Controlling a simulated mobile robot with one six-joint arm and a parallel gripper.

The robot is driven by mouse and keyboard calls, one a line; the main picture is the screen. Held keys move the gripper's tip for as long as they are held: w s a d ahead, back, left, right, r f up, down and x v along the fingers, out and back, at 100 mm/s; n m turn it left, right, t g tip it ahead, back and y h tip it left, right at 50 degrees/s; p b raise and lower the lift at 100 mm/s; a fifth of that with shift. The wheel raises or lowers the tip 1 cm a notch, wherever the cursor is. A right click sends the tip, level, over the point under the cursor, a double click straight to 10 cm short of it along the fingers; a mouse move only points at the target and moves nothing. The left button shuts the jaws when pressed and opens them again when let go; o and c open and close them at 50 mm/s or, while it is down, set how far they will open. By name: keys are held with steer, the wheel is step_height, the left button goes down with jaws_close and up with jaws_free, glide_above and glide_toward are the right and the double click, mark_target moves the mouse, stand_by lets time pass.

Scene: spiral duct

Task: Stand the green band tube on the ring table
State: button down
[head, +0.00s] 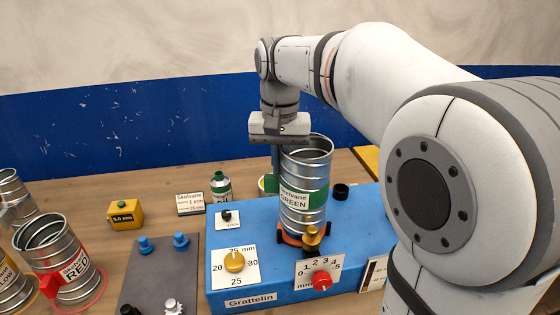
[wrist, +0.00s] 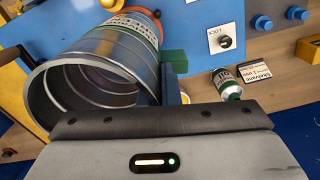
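The green band tube (head: 303,190) is an open silver duct with a green "Skelvane GREEN" label. It is upright over the orange-red ring table (head: 287,239) on the blue machine; the exact contact at its base is partly hidden. My gripper (head: 275,172) points down at the tube's left side, its fingers close together at the green tab. In the wrist view the tube (wrist: 95,75) shows its open mouth, and my gripper (wrist: 173,78) meets the green tab (wrist: 174,58) beside it. The fingers appear shut on this tab.
The blue Grattelin machine (head: 240,297) carries a yellow dial (head: 234,262) and a red knob (head: 321,280). A red tube (head: 70,262) and other tubes stand at left. A grey plate (head: 160,270), yellow box (head: 125,214) and green oil bottle (head: 220,187) are nearby.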

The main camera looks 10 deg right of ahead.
steer(key=shift+f+b, duration=0.85)
steer(key=shift+f, duration=0.55)
steer(key=c, duration=1.6)
jaws_free()
step_height(320, 180, up, 8)
steer(key=shift+f, duration=0.1)
steer(key=shift+p, duration=0.3)
